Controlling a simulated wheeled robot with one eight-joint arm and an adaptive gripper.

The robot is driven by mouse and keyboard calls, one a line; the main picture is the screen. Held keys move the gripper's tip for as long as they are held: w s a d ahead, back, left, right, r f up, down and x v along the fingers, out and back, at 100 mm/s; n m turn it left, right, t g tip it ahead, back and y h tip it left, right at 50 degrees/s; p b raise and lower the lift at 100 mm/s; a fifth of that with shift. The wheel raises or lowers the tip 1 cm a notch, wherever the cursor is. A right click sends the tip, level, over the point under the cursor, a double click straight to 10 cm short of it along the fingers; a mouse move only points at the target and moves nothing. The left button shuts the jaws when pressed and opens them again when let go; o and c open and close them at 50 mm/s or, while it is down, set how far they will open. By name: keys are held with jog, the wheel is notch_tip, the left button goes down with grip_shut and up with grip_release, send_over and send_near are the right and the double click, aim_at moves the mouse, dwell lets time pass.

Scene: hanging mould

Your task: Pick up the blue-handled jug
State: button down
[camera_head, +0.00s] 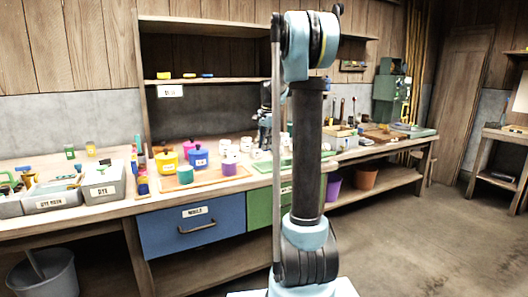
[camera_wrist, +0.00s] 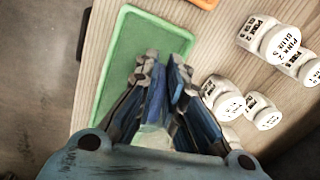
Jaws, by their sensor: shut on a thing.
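My gripper (camera_wrist: 163,72) is shut, with its fingers pointing over a green tray (camera_wrist: 122,62) in the wrist view. Blue parts and a pale piece (camera_wrist: 152,138) show between and below the fingers. I take these for the blue-handled jug, but the fingers hide most of it and its outline is unclear. In the head view my gripper (camera_head: 265,125) is small and dark, partly behind my arm, above the bench beside the green tray (camera_head: 263,166). I cannot make out the jug there.
Several white labelled jars (camera_wrist: 263,112) stand close to the right of the tray. The bench also holds a yellow pot (camera_head: 166,162), a blue pot (camera_head: 198,158), a purple cup (camera_head: 229,168) and grey bins (camera_head: 103,182). A shelf (camera_head: 215,80) rises behind. Floor at right is clear.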

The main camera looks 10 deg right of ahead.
jog(key=shift+r, duration=1.5)
jog(key=shift+s, duration=0.1)
dwell(1.0)
